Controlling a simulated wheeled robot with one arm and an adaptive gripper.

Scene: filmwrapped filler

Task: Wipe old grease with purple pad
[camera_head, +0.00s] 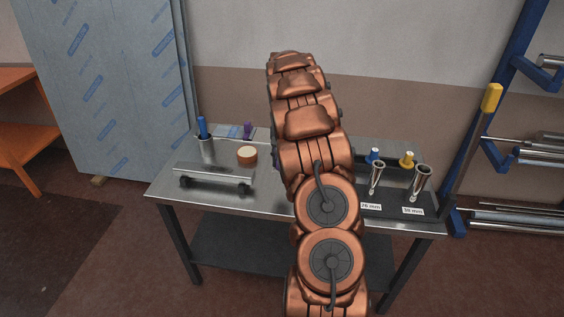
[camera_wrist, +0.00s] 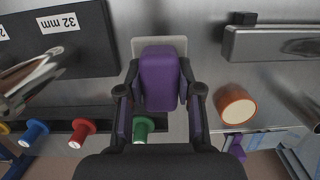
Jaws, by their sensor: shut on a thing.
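In the wrist view my gripper (camera_wrist: 160,98) is shut on the purple pad (camera_wrist: 160,70), a rounded block between its two fingers. The pad is above a pale flat piece (camera_wrist: 138,47) on the steel table; I cannot tell whether they touch. No grease smear can be made out for certain. A round orange-brown tub with cream-coloured contents (camera_wrist: 236,106) stands to the right of the fingers; it also shows in the head view (camera_head: 247,155). In the head view my copper arm hides the gripper and the pad.
A metal bar on dark supports (camera_head: 214,174) lies on the table's (camera_head: 270,206) left part. A cup with a blue item (camera_head: 205,145) stands behind it. At right, metal tubes (camera_head: 419,180) stand on a dark labelled board (camera_head: 395,207). Coloured plugs, including a red one (camera_wrist: 81,130), line one edge.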

